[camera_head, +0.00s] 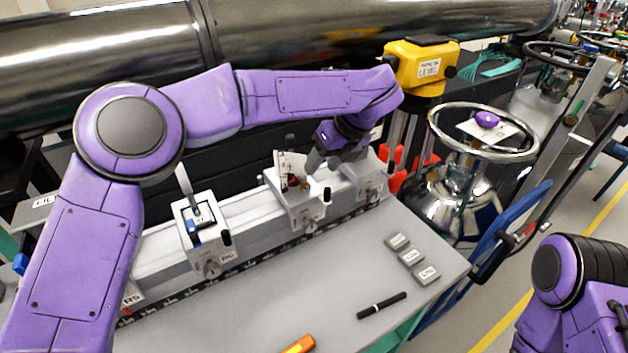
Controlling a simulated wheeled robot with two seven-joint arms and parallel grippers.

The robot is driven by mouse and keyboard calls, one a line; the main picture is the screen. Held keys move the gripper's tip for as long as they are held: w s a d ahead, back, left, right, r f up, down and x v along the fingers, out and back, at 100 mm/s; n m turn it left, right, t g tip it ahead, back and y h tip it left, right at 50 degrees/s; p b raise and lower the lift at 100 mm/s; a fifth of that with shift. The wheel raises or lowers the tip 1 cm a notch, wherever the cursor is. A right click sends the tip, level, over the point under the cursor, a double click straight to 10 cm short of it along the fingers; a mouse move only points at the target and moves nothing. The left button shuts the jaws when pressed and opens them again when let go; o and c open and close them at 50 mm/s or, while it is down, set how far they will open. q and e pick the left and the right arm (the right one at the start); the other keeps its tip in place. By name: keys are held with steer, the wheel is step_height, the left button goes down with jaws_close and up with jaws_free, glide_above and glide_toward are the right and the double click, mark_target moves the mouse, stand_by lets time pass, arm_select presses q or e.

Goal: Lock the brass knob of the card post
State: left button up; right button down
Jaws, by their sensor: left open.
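The card post is on the middle white carrier (300,208) of the long rail, with a pale upright card (288,163) showing above it. A small brass-coloured spot (305,185) beside the card seems to be the knob, but it is tiny and partly covered by my gripper. My left gripper (311,168) reaches in from above and right, with its fingertips close to the knob. It is open. I cannot tell whether the fingers touch the knob. My right arm shows at the lower right, with its gripper out of the picture.
Another carrier (207,235) stands left on the rail, and one (368,182) right. The grey bench has small labelled blocks (411,257), a black pen (381,306) and an orange tool (299,345). A handwheel (482,132) and yellow box (421,66) stand beyond.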

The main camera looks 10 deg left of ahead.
arm_select(q)
steer(key=shift+v, duration=1.1)
steer(key=shift+w+a, duration=0.1)
steer(key=shift+a, duration=0.15)
steer(key=shift+c, duration=1.4)
steer(key=a+h, duration=0.2)
steer(key=a, duration=0.3)
steer(key=t+h, duration=0.2)
steer(key=h, duration=0.4)
glide_toward(304, 185)
steer(key=shift+n, duration=0.3)
steer(key=p+x, duration=0.1)
steer(key=x, duration=0.7)
steer(key=shift+d+f+p, duration=0.1)
steer(key=shift+f+p, duration=0.1)
steer(key=shift+p, duration=0.2)
steer(key=shift+w+d+f, duration=0.1)
steer(key=shift+d+f, duration=0.05)
steer(key=shift+f, duration=0.1)
jaws_close()
